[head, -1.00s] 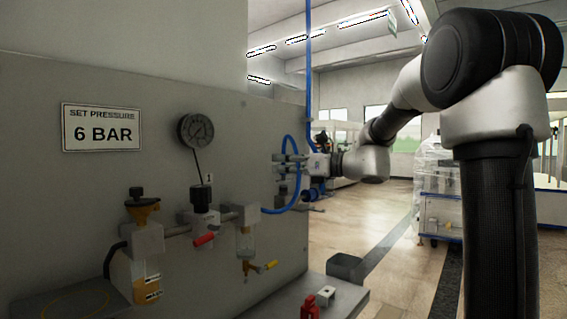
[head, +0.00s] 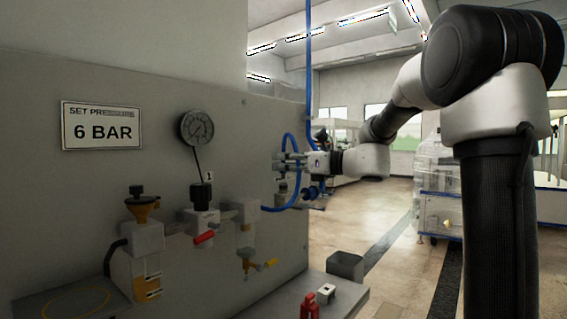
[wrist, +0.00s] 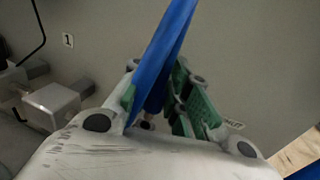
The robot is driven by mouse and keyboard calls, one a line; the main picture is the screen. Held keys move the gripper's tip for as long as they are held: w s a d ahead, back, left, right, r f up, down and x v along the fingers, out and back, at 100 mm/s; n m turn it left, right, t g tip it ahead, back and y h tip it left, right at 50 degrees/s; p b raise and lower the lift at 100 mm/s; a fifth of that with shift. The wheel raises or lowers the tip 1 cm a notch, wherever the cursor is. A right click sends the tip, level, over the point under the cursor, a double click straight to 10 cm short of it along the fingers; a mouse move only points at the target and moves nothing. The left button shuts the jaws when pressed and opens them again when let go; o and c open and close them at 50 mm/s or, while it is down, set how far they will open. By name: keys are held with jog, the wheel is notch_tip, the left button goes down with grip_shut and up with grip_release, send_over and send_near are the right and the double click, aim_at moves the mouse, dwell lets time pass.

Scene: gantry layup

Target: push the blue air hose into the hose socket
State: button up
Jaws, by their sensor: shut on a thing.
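The blue air hose (head: 292,140) makes a loop by the panel in the head view, and its lower part runs to the right end of the air unit (head: 246,210). My gripper (head: 283,164) is at the panel's right part, its fingers pointing left toward the panel face. In the wrist view the blue hose (wrist: 165,55) runs from the top edge down between the green-padded fingers of my gripper (wrist: 155,98), which are shut on it. The hose's held end is mostly hidden by the fingers. I cannot make out the hose socket clearly; the gripper covers that part of the panel.
A pressure gauge (head: 197,127) and a "6 BAR" sign (head: 102,126) are on the panel. Red (head: 204,237) and yellow handles stick out from the air unit. The floor on the right is open.

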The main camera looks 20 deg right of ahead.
jog(key=shift+f, duration=1.4)
jog(key=o, duration=0.9)
jog(key=shift+d, duration=0.1)
jog(key=v, duration=1.2)
